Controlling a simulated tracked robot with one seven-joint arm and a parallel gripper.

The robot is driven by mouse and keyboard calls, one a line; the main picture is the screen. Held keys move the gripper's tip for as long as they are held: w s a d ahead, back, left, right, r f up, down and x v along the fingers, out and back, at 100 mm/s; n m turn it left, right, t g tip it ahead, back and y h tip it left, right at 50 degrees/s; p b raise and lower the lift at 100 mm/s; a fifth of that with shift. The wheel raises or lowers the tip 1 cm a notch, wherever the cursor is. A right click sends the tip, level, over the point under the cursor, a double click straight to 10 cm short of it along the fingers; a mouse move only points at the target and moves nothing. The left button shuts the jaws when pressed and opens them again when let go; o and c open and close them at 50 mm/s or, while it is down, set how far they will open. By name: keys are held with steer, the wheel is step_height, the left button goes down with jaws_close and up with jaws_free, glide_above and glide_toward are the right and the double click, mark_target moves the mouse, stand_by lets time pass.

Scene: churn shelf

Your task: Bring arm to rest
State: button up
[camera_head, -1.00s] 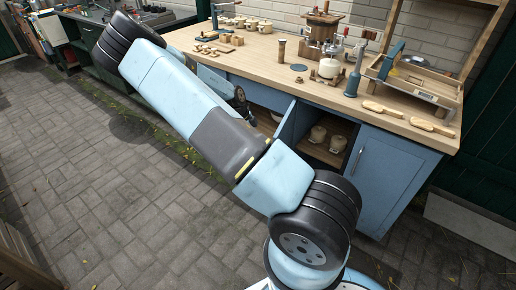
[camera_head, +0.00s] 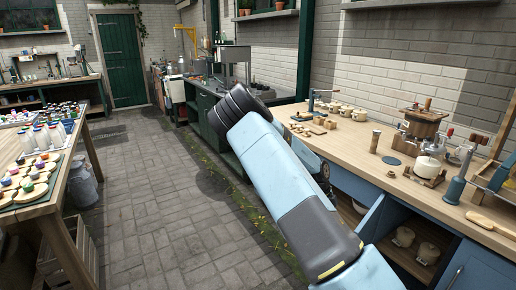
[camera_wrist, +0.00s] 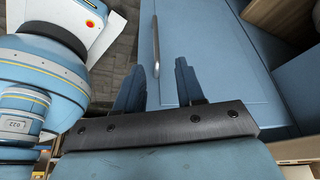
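My arm (camera_head: 295,195) reaches across the middle of the head view, bent, in front of the blue workbench. My gripper (camera_wrist: 158,85) shows in the wrist view only. Its two blue fingers stand apart with nothing held between them. Beyond the fingers is a blue cabinet door (camera_wrist: 215,60) with a metal handle (camera_wrist: 155,45). I cannot tell how far the fingertips are from it. In the head view the gripper is not visible.
The workbench top (camera_head: 345,143) holds pots, wooden pieces and a churn-like device (camera_head: 420,130). Its lower shelf (camera_head: 405,268) is open, with two pots. A table (camera_head: 50,205) with bottles stands at left. The paved floor (camera_head: 160,210) between is clear. A green door (camera_head: 121,60) is at the back.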

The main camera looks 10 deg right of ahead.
steer(key=s+a+r+n+t+y, duration=0.1)
steer(key=s+a+r+n+y, duration=0.2)
steer(key=r, duration=0.6)
steer(key=s+a+r+n+t+y, duration=0.1)
steer(key=s+a+r+n, duration=0.4)
steer(key=r, duration=0.4)
steer(key=s+a+r+n+t+y, duration=0.15)
steer(key=s+r+n, duration=0.3)
steer(key=r, duration=0.45)
steer(key=s+a+r+n+t+h, duration=0.1)
steer(key=s+r+n+t, duration=0.1)
steer(key=s+r+n, duration=0.4)
steer(key=s+a+r+n+t+h, duration=0.1)
steer(key=s+r+n, duration=0.5)
steer(key=s, duration=0.6)
steer(key=shift+s+a+r+t, duration=0.3)
steer(key=shift+a+r+t, duration=0.25)
steer(key=shift+r+t, duration=0.35)
